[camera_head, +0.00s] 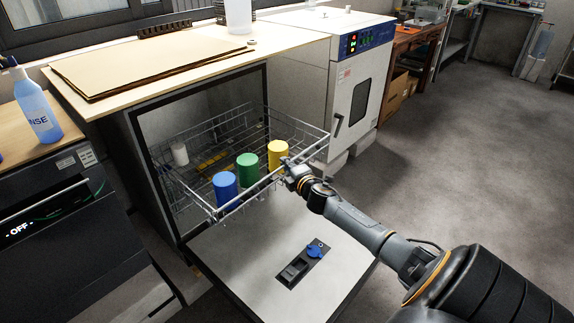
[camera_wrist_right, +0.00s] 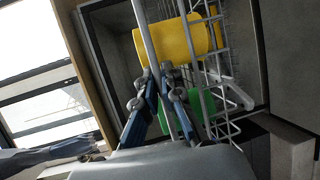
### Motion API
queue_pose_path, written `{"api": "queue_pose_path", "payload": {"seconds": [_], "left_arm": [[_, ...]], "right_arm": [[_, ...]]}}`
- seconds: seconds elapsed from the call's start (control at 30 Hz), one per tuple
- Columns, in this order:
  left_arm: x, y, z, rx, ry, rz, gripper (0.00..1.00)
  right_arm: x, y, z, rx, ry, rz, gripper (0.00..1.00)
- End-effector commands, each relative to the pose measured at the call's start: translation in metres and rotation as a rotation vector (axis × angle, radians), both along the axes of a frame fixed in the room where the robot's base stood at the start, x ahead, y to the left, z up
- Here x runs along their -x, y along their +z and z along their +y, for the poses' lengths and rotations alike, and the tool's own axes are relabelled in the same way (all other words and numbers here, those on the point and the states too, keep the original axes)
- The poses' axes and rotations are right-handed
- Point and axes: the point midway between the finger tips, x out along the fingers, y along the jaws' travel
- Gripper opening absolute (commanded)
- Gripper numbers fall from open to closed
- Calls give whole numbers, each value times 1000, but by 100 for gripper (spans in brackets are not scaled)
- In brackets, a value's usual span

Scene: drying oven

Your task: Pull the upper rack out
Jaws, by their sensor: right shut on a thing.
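The upper rack (camera_head: 311,150) is a silver wire basket that sticks out of the open front of the washer, over its lowered door. It holds a blue cup (camera_head: 225,188), a green cup (camera_head: 247,170) and a yellow cup (camera_head: 277,153) near its front. My right gripper (camera_head: 287,166) is at the rack's front rail by the yellow cup. In the right wrist view its fingers (camera_wrist_right: 158,76) are shut on a rack wire, with the yellow cup (camera_wrist_right: 178,40) just beyond and more rack wires (camera_wrist_right: 222,75) to the right. My left gripper is not in view.
The open door (camera_head: 235,280) lies flat below the rack, with a blue-capped dispenser (camera_head: 316,249) on it. A white oven (camera_head: 352,85) stands to the right. A counter with brown board (camera_head: 150,62) is above. Open floor (camera_head: 460,150) lies to the right.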

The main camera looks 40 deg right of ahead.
Motion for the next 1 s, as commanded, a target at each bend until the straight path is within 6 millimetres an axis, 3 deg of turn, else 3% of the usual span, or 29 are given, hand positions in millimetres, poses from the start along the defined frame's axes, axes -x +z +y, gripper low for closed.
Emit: {"api": "queue_pose_path", "payload": {"seconds": [0.17, 0.2, 0.3, 0.67, 0.83, 1.0], "left_arm": [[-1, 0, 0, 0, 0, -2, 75], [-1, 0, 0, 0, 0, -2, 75], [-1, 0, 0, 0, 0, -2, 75], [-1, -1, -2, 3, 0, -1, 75], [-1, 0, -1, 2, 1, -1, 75], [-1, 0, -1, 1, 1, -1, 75]], "right_arm": [[0, -1, 1, 0, 2, 0, 0], [0, -1, 1, -1, 2, 0, 13], [0, -1, 1, -1, 1, 0, 31], [3, 0, 1, 0, 1, 1, 31], [22, 3, 7, 0, 2, 2, 31], [54, 8, 18, 0, 2, 3, 31]]}}
